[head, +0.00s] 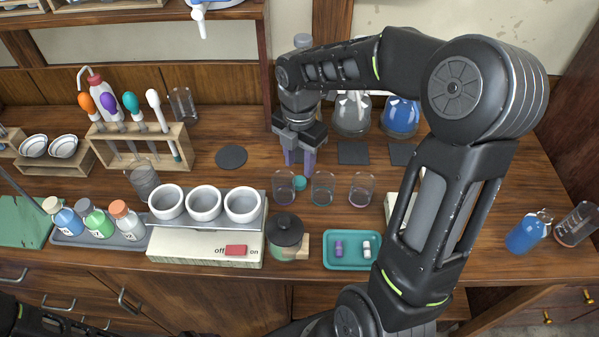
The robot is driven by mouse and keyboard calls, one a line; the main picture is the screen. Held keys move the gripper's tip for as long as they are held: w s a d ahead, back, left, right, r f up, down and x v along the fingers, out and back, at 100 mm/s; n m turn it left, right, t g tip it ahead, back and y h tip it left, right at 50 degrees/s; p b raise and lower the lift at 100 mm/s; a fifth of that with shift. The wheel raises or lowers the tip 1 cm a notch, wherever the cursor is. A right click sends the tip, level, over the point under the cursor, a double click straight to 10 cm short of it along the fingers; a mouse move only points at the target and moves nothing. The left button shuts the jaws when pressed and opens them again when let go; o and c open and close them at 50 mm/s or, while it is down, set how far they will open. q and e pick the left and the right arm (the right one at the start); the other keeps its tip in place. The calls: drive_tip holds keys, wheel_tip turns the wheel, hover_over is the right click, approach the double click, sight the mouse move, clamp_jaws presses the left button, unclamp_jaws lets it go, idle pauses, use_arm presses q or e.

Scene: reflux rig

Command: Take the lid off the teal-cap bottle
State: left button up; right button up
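A small teal round piece (300,183), which looks like a cap, shows on the table behind the row of small glass beakers. I cannot tell whether a bottle is under it. My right gripper (299,170) points down just above and behind it, with its two fingers a little apart and nothing visible between them. My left gripper is out of view.
Small beakers (323,188) stand close in front of my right gripper. A dark-lidded jar (285,234) and a teal tray (341,264) are nearer the front edge. A white heater (190,248) bears several white cups. My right arm covers much of the right side.

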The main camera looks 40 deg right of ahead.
sight(299, 181)
wheel_tip(299, 181, up, 6)
drive_tip(key=shift+r, duration=0.2)
idle(0.8)
